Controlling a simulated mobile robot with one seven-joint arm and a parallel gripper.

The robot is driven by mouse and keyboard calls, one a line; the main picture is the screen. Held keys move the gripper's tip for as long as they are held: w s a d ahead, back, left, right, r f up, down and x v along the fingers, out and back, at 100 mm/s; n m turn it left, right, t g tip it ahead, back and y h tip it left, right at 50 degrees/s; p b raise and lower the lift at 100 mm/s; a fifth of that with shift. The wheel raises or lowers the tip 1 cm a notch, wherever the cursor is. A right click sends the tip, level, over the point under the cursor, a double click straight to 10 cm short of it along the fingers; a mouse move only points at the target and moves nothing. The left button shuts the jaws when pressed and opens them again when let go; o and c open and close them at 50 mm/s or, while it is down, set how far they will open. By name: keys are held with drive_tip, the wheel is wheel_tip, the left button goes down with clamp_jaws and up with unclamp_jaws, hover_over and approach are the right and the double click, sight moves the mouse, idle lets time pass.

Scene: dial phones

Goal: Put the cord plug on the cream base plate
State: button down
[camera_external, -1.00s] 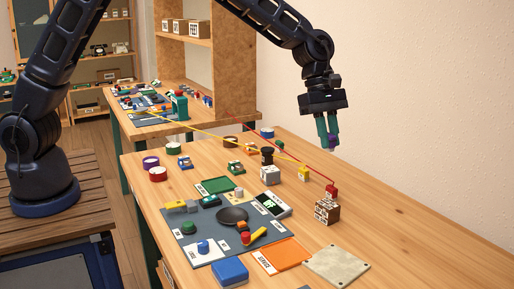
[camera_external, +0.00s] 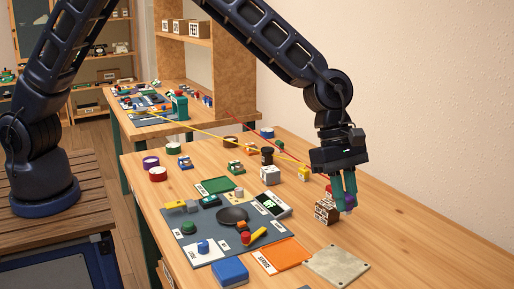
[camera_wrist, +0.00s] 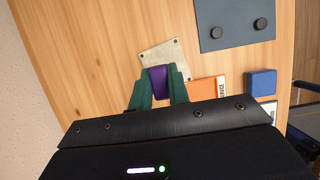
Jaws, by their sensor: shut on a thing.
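The cream base plate (camera_external: 337,265) lies flat on the table near the front right, bare on top. My gripper (camera_external: 345,207) is shut on a small purple piece (camera_external: 350,201), which I take to be the cord plug. It is above the table, behind the plate in the external view. In the wrist view the purple piece (camera_wrist: 159,79) sits between the green fingers (camera_wrist: 157,90), with the cream plate (camera_wrist: 176,52) just beyond it and partly hidden by it. No cord on the purple piece can be made out.
A brown patterned block (camera_external: 324,212) stands just left of my gripper, partly hidden. A red cord and a yellow cord stretch over the table. An orange plate (camera_external: 281,256) and a blue block (camera_external: 230,271) lie left of the cream plate. The table right of it is clear.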

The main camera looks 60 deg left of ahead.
wheel_tip(320, 180, down, 13)
drive_tip(key=shift+f, duration=0.2)
idle(0.4)
drive_tip(key=shift+f, duration=0.1)
drive_tip(key=c, duration=1.3)
unclamp_jaws()
drive_tip(key=shift+c, duration=0.2)
